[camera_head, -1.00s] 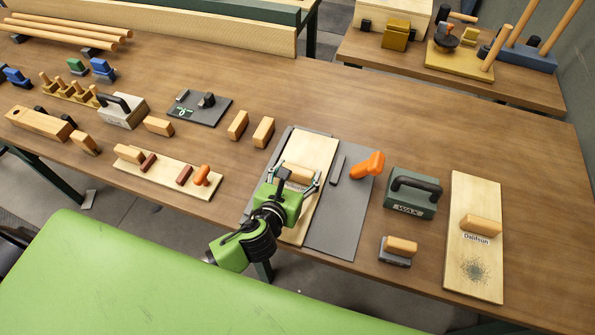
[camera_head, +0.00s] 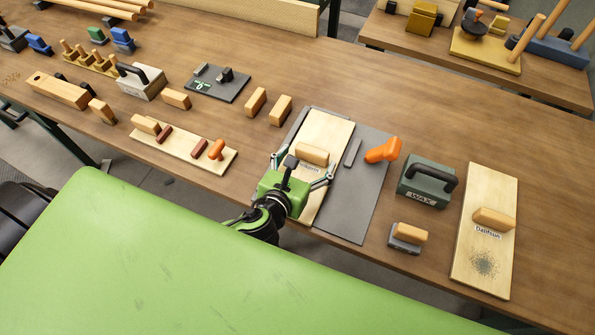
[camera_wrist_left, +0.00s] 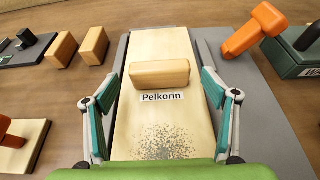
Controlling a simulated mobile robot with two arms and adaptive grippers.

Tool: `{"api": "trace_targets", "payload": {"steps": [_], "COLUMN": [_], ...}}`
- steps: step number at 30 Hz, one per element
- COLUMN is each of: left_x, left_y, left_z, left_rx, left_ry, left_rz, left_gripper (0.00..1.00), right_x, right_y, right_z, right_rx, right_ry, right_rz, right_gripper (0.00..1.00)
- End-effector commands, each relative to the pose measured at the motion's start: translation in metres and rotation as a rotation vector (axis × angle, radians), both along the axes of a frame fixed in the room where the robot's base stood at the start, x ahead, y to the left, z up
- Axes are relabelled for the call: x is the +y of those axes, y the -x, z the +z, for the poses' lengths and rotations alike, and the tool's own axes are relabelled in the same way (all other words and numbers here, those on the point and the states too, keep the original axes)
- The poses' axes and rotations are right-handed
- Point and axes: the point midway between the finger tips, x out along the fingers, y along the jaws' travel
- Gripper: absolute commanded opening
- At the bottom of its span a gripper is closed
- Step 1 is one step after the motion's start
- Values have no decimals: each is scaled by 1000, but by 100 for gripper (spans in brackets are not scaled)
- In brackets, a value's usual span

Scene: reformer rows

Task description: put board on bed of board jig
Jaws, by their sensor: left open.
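A pale board labelled Pelkorin (camera_head: 328,130), with a wooden block handle (camera_head: 312,154) on top, lies on the left part of a grey plate jig (camera_head: 352,200). It shows close up in the left wrist view (camera_wrist_left: 160,115). The jig has a grey bar and an orange clamp handle (camera_head: 383,151) right of the board. My left gripper (camera_head: 303,167) is open, its fingers apart on either side of the block without touching it. Another pale board labelled Dallfsun (camera_head: 485,250), also with a block, lies on the table at the right. My right gripper is not in view.
A dark green WAX block (camera_head: 428,183) and a small block on a grey base (camera_head: 408,236) stand right of the jig. Two wooden blocks (camera_head: 279,110) stand to its left. A green padded bed (camera_head: 160,260) is in front. Table behind the jig is clear.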

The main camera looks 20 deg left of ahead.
Motion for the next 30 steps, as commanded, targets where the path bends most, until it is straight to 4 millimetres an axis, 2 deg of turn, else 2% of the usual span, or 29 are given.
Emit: {"api": "trace_targets", "payload": {"steps": [1, 6, 12, 16, 30], "left_x": [0, 1, 2, 3, 3], "left_y": [13, 46, 69, 74, 74], "left_z": [3, 16, 28, 31, 31], "left_rx": [3, 3, 1, 0, 0], "left_ry": [1, 3, 1, 1, 1], "left_rz": [-3, -1, 0, 0, 0], "left_gripper": [78, 78, 78, 78, 78], "right_x": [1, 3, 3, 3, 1], "right_y": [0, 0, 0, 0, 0], "right_z": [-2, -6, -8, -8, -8], "right_rx": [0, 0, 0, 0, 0], "right_ry": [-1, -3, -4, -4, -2], "right_rz": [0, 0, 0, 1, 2], "right_gripper": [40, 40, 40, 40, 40]}}
